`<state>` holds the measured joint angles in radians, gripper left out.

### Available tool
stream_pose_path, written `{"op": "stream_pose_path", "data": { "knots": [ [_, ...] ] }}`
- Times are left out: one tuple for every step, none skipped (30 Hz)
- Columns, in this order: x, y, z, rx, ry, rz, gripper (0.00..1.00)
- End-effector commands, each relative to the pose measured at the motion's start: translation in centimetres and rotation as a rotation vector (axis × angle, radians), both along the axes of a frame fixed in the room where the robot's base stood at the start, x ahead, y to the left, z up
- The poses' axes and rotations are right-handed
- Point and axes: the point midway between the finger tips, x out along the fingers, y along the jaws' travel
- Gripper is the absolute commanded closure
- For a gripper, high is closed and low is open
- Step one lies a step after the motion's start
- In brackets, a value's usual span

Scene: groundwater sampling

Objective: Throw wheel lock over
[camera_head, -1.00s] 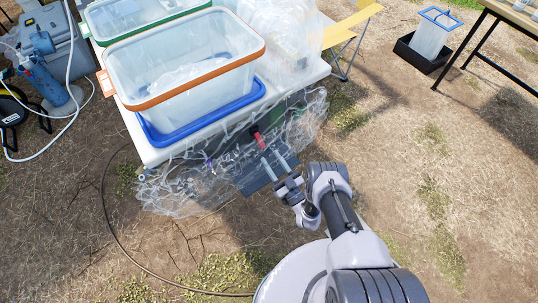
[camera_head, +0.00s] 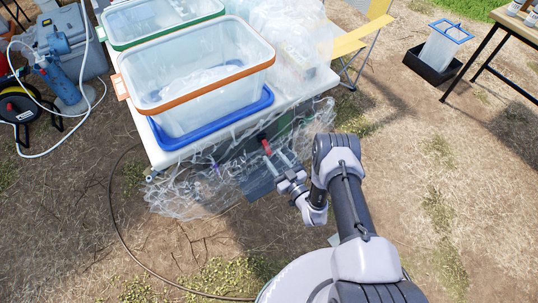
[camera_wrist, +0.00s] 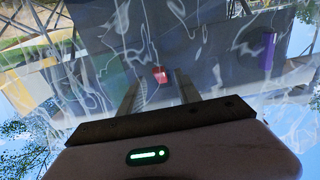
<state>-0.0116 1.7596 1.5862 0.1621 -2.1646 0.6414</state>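A small red piece (camera_head: 267,147) shows at the front side of the white table, among clear plastic sheeting. It also shows in the wrist view (camera_wrist: 160,75), near the middle. I cannot tell for sure whether it is the wheel lock. My gripper (camera_head: 276,160) points at it from the front, with its two fingers apart. In the wrist view, my gripper (camera_wrist: 159,86) is open, and the red piece appears in the gap between the fingers. Contact is not visible. A purple piece (camera_wrist: 268,50) is off to the right there, and left of my gripper in the head view (camera_head: 215,168).
The white table (camera_head: 335,78) carries an orange-rimmed clear tub (camera_head: 205,88) on a blue tray (camera_head: 262,103), and a green-rimmed tub (camera_head: 125,43). Crumpled clear sheeting (camera_head: 185,195) hangs at its front. A dark hose (camera_head: 115,215) lies on the ground. Bare ground is open on the right.

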Motion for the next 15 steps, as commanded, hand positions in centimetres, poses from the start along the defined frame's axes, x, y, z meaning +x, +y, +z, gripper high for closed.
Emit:
{"op": "stream_pose_path", "data": {
  "knots": [
    [0.8,0.7,-0.3,0.001,-0.003,0.002,0.6],
    [1.3,1.0,-0.3,0.001,-0.003,0.002,0.6],
    [1.8,1.3,-0.3,0.0,-0.002,0.001,0.6],
    [2.2,1.5,-0.3,0.001,-0.002,0.001,0.6],
    [2.4,1.7,-0.2,0.001,-0.001,0.0,0.6],
    [2.8,1.9,-0.1,0.001,-0.002,0.0,0.6],
    [2.9,2.0,-0.1,0.001,-0.001,0.0,0.6],
    [3.1,2.1,-0.1,0.001,-0.001,0.0,0.6],
    [3.2,2.2,0.0,0.001,0.0,0.0,0.6],
    [3.2,2.2,0.0,0.001,0.0,0.0,0.6],
    [3.3,2.2,0.0,0.001,0.0,0.0,0.6],
    [3.3,2.2,0.1,0.001,0.0,0.0,0.6],
    [3.3,2.2,0.1,0.001,0.0,-0.001,0.6],
    [3.3,2.2,0.1,0.001,0.0,-0.001,0.6],
    [3.3,2.2,0.1,0.001,0.001,0.0,0.6]
  ]
}}
